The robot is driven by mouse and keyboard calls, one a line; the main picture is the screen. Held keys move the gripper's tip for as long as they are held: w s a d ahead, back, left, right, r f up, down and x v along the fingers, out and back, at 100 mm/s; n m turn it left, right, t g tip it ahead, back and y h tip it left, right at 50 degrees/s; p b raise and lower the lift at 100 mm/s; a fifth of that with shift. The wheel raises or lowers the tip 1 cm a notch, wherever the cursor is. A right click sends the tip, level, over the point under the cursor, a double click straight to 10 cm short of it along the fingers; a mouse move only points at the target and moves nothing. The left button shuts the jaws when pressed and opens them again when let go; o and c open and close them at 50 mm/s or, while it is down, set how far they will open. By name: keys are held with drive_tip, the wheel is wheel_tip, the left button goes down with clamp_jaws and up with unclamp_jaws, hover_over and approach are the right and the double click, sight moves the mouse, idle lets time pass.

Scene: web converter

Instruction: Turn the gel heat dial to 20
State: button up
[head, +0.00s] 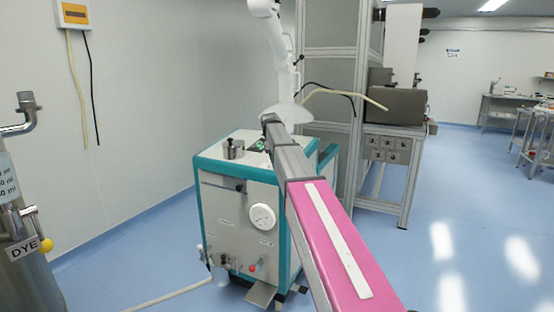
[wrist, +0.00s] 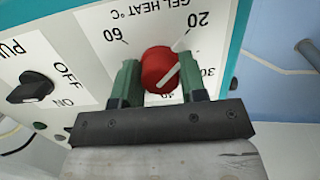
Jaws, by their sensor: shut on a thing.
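In the wrist view the red gel heat dial (wrist: 157,68) sits on a white panel (wrist: 85,45) whose lettering appears upside down. The number 60 is at its upper left, 20 at its upper right and 30 at its right; a number below is partly hidden. A white line on the dial slants from lower left to upper right. I cannot tell which end is the pointer. My gripper (wrist: 159,62) is shut on the dial, one green finger on each side. In the head view neither dial nor fingers can be made out.
A black OFF/ON switch (wrist: 30,87) is left of the dial. In the head view my pink and grey arm reaches to a white and teal machine (head: 225,215). A metal frame (head: 325,75) stands behind it. Open blue floor (head: 450,195) lies right.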

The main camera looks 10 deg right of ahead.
idle(0.4)
drive_tip(key=o, duration=0.9)
drive_tip(key=shift+r, duration=0.15)
drive_tip(key=r, duration=0.3)
drive_tip(key=a+r, duration=0.1)
drive_tip(key=r, duration=0.3)
drive_tip(key=a+r, duration=0.1)
drive_tip(key=r, duration=0.2)
drive_tip(key=shift+s+r, duration=0.15)
drive_tip(key=shift+s, duration=0.2)
